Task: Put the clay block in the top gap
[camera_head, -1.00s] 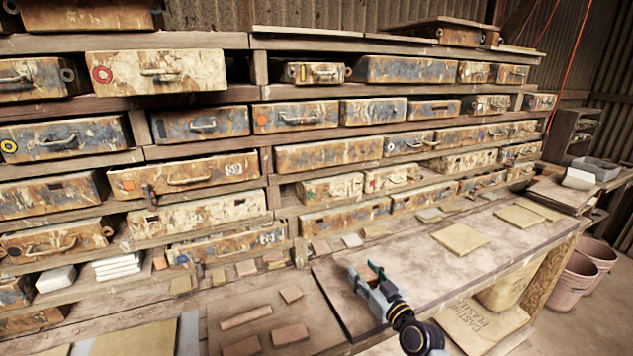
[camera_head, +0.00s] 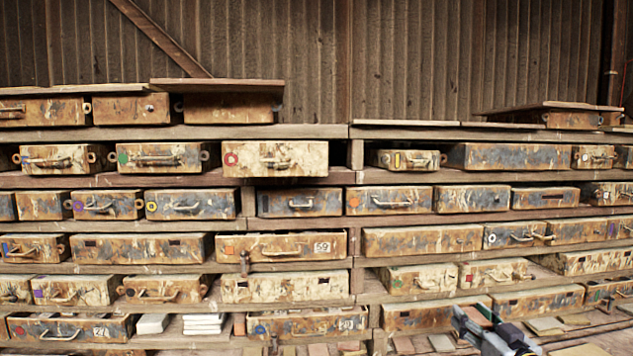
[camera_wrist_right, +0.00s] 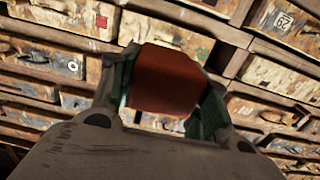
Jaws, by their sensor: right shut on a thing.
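The clay block is a reddish-brown block (camera_wrist_right: 165,80), held between the green-padded fingers of my right gripper (camera_wrist_right: 165,95) in the right wrist view. In the head view my right gripper (camera_head: 474,316) shows at the lower right, in front of the lowest visible shelves, well below the top row. In the top row a narrow dark gap (camera_head: 340,153) lies between the cream case with a red ring (camera_head: 275,157) and a wooden upright. Another dark space is right of that upright, beside a small case (camera_head: 408,159). My left gripper is not in view.
Rows of worn metal cases fill the wooden shelves (camera_head: 200,133). The red-ringed case juts forward beside the gap. White slabs (camera_head: 203,324) lie on a low shelf. Loose tiles (camera_head: 545,326) lie at the lower right. Boards lie on top of the rack.

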